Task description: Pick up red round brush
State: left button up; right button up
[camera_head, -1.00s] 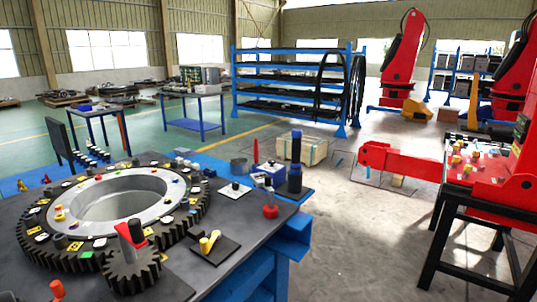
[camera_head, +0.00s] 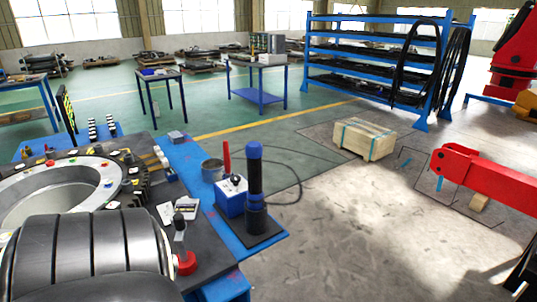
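A small red round piece with an upright grey and dark stem (camera_head: 184,262), which looks like the red round brush, stands on the near right part of the dark workbench (camera_head: 213,262). Its left side is partly covered by a dark ribbed arm part of mine at the bottom left. I cannot make out its bristles. Neither gripper shows in the head view.
A large ring gear (camera_head: 60,190) with small parts on it fills the left of the bench. A blue-black upright cylinder (camera_head: 255,180), a blue box (camera_head: 231,198) and a grey cup (camera_head: 212,170) stand behind the brush. A wooden crate (camera_head: 365,139) sits on open floor.

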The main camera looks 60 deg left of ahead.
aim_at(227, 161)
jog(key=i, duration=0.7)
jog(key=u, duration=2.55)
